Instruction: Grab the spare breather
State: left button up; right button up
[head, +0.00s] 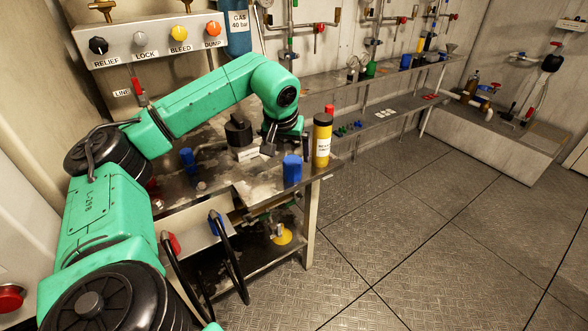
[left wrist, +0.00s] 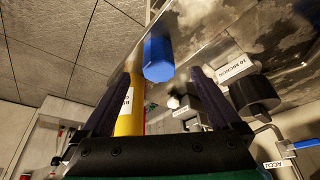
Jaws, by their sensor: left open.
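No readable label names the spare breather, so I cannot tell which piece it is. A blue faceted cylinder (head: 292,169) stands upright near the bench's front right corner. In the left wrist view this blue cylinder (left wrist: 158,58) shows beyond and between the fingertips, with nothing held. A yellow cylinder with a dark top and a white label (head: 322,143) stands beside it at the bench edge; in the left wrist view the yellow cylinder (left wrist: 130,122) is partly hidden by the left-hand finger. My left gripper (head: 268,149) is open, over the bench behind the blue cylinder. My right gripper is out of view.
A black-topped piece (head: 238,132) stands close left of my gripper, by a "10 MICRON" label (left wrist: 235,67). Another blue piece (head: 187,158) is farther left on the metal bench (head: 262,197). Black hoses (head: 232,262) hang in front. The floor right is clear.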

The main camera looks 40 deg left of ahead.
aim_at(291, 162)
pick_arm(q)
jog(key=x, duration=0.8)
jog(key=shift+w+f, duration=0.1)
jog(key=shift+w, duration=0.25)
jog(key=c, duration=1.5)
